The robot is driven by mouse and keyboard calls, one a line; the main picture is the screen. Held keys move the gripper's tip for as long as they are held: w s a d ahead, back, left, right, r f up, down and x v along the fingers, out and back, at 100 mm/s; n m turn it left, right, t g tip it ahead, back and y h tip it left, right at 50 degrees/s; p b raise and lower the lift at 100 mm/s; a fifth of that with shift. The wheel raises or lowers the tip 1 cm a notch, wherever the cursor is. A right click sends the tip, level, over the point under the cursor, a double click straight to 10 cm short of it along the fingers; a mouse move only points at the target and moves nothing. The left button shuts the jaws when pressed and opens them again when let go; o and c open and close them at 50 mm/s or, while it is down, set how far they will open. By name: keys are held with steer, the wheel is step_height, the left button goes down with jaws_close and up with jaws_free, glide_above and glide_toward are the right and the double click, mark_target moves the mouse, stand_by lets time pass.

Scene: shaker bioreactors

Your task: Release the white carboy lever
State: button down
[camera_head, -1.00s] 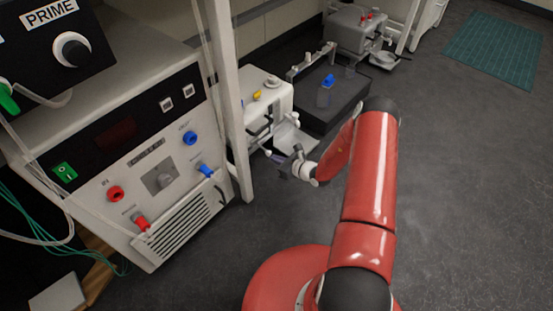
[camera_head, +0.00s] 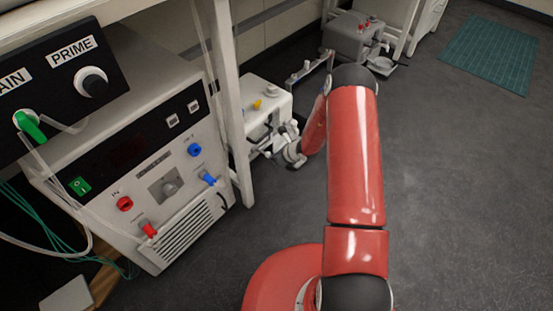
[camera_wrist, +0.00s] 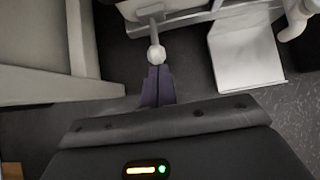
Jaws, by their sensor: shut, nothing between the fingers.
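The white carboy (camera_head: 268,92) stands on the floor beyond the bench leg, with a yellow cap and a white cap on top. In the wrist view, a white ball-ended lever (camera_wrist: 155,52) hangs from its lower front. My gripper (camera_wrist: 157,74) is shut, with its dark fingertips right at the lever's ball. The ball shows just beyond the tips, and I cannot tell if they touch. In the head view, the wrist is low against the carboy's front, and the fingers are mostly hidden.
A control unit (camera_head: 158,180) with red and blue fittings stands at left, beside a white bench leg (camera_head: 232,110). A white plate (camera_wrist: 245,60) lies right of the lever. A grey carboy (camera_head: 352,38) stands farther back. Open floor lies at right.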

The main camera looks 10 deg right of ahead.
steer(key=shift+w+a+r, duration=0.15)
steer(key=shift+a+r, duration=0.05)
steer(key=shift+r+p, duration=0.3)
steer(key=shift+r, duration=0.4)
steer(key=shift+d, duration=0.1)
